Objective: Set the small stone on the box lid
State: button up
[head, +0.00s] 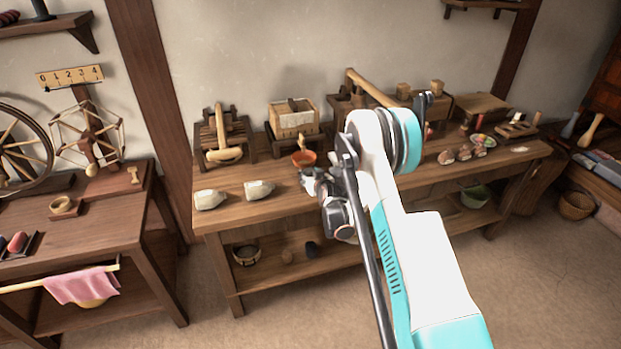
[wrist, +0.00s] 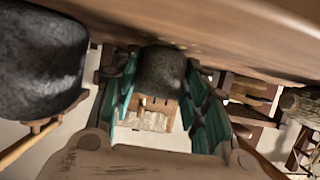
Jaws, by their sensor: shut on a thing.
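My gripper (wrist: 160,75) is shut on a small dark grey stone (wrist: 160,68), which sits between its teal fingers in the wrist view. I cannot tell whether the stone touches the bench. In the head view my gripper (head: 309,179) is low over the front of the middle bench, and the stone cannot be made out there. A flat-topped wooden box (head: 481,105) stands at the bench's back right. A pale wooden box (head: 292,117) stands at the back left, with a dark piece on top. I cannot tell which one carries the lid.
The wrist view looks upside down; a large dark stone (wrist: 40,62) is close beside my gripper there. Two pale stones (head: 232,194) lie left on the bench (head: 225,219). An orange bowl (head: 303,158) is just behind my gripper. Reddish lumps (head: 463,152) and a colourful dish crowd the right.

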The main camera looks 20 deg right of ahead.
jog(key=o, duration=1.2)
jog(key=shift+o, duration=0.2)
